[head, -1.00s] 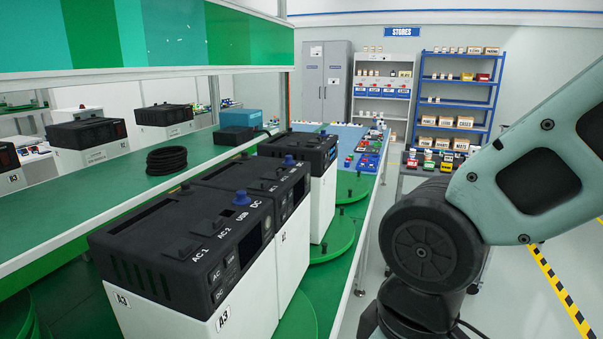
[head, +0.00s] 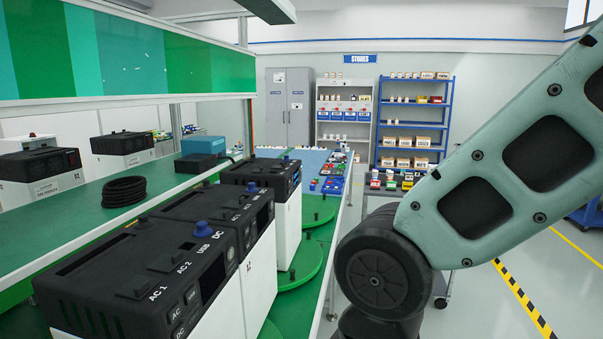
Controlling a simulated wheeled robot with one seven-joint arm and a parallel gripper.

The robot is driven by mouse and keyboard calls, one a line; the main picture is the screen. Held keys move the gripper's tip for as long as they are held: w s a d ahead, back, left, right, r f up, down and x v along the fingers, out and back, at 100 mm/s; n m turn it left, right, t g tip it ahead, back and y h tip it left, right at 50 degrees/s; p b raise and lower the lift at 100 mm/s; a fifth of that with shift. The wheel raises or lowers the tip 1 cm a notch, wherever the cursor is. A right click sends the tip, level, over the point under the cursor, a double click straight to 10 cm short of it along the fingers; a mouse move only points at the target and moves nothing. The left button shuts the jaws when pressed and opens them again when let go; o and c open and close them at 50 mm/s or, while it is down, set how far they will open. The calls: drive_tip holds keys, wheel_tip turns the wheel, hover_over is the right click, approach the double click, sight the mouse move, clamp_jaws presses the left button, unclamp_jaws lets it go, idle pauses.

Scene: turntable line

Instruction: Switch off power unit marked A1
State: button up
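Three power units with black tops on white bases stand in a row on the left. The nearest power unit (head: 110,283) has AC 1, AC 2, USB and DC lettering and a blue knob (head: 203,229); its lower front is cut off by the frame. A middle power unit (head: 190,204) stands close behind it, also with a blue knob (head: 252,185). The far power unit (head: 258,173) stands on a green turntable, with a blue knob on top. I cannot read an A1 mark on any of them. My gripper is out of view; only my arm shows, at right.
A green bench runs along the left with a black cable coil (head: 124,191), a blue box (head: 203,145) and more units beyond. Grey cabinets and blue shelving (head: 415,125) stand at the back. Floor is open at right.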

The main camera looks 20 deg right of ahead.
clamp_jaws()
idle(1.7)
